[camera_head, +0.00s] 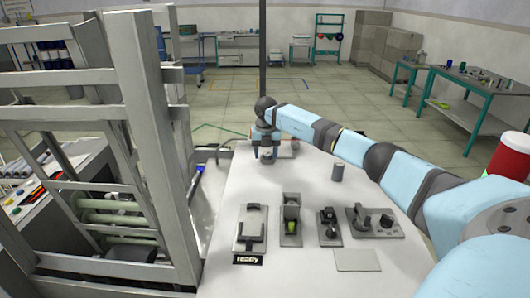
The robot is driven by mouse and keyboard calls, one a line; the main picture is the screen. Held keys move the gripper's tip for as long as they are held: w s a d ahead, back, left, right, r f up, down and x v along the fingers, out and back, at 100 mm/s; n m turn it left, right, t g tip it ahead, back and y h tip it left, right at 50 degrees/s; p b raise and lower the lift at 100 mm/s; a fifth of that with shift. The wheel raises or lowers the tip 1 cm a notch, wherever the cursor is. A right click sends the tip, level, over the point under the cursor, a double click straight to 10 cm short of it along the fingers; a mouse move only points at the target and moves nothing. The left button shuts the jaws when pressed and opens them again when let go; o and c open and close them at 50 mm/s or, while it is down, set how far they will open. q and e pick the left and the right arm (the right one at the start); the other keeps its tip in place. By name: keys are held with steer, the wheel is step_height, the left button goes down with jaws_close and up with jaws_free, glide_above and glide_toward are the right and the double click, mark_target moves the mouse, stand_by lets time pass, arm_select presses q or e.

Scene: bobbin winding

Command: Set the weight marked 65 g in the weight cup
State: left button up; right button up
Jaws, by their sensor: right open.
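My right gripper (266,148) reaches over the far end of the white table, fingers pointing down and open. A small grey round piece (267,156) is directly under or between its fingers; I cannot tell whether they touch it. A grey cylinder (337,172) stands upright on the table to the right and nearer. Another small pale piece (295,145) sits just right of the gripper, partly hidden by the arm. No 65 g marking is readable, and I cannot tell which piece is the weight or the weight cup. My left gripper is out of view.
The white table (225,205) carries a row of fixtures: a bracket plate (250,228) with a "ready" sign, a holder with a green part (291,222), a small device (329,228) and a knobbed device (373,222). A flat grey plate (357,260) lies in front. A tall grey frame (150,140) stands left.

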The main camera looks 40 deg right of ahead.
steer(key=shift+s+d+f, duration=0.1)
steer(key=shift+s+f, duration=0.25)
steer(key=shift+f, duration=0.35)
steer(key=shift+d+r, duration=0.1)
steer(key=shift+r, duration=0.4)
step_height(320, 180, up, 14)
steer(key=b, duration=0.1)
steer(key=shift+w+a+r, duration=0.15)
steer(key=shift+w+a, duration=0.1)
